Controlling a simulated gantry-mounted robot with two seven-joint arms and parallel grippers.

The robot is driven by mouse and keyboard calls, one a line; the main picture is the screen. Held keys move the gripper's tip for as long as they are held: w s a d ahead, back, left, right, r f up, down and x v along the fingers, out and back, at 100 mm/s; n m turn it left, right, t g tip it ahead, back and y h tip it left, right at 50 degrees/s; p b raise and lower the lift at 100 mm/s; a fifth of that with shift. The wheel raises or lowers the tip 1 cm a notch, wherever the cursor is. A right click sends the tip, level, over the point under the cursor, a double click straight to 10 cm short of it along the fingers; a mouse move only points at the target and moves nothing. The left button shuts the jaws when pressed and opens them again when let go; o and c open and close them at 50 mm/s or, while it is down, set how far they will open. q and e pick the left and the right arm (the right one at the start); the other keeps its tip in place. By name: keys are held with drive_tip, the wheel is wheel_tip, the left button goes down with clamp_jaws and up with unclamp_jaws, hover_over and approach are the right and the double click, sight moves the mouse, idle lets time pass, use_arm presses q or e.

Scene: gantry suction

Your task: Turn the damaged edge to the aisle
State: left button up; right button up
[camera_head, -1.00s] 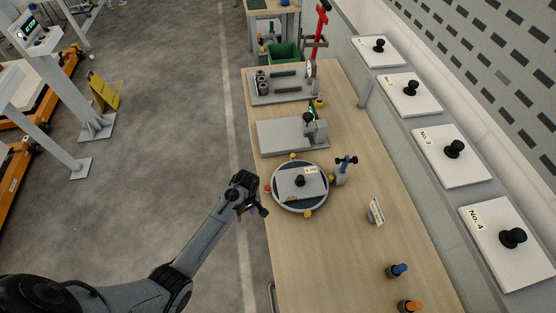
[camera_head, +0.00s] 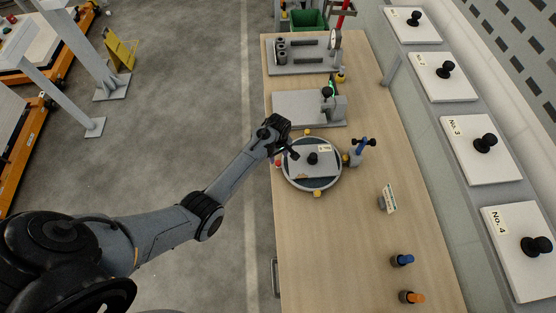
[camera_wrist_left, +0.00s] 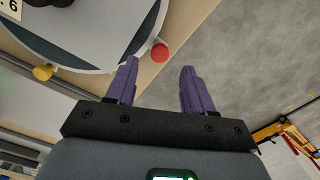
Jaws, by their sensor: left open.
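A round turntable (camera_head: 320,188) sits on the wooden bench, with a red knob (camera_head: 278,163) on its left rim and yellow knobs (camera_head: 317,194) elsewhere around it. A grey plate (camera_head: 325,165) with a black knob (camera_head: 312,158) and a label lies on it. A brownish patch (camera_head: 300,177) marks the plate's near-left edge. My left gripper (camera_head: 285,155) is open and empty at the turntable's left rim, by the bench edge. In the left wrist view, the red knob (camera_wrist_left: 158,52) is just beyond the left purple finger, apart from it. My right gripper is out of view.
A grey fixture (camera_head: 300,107) stands behind the turntable, and a blue-handled post (camera_head: 362,148) stands to its right. A small sign (camera_head: 389,199) and blue and orange handled tools (camera_head: 402,260) are nearer. Numbered plates (camera_head: 480,150) line the right shelf. The aisle floor (camera_head: 200,110) at left is open.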

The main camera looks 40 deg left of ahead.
sight(278, 162)
use_arm(q)
drive_tip(key=shift+f, duration=2.4)
clamp_jaws()
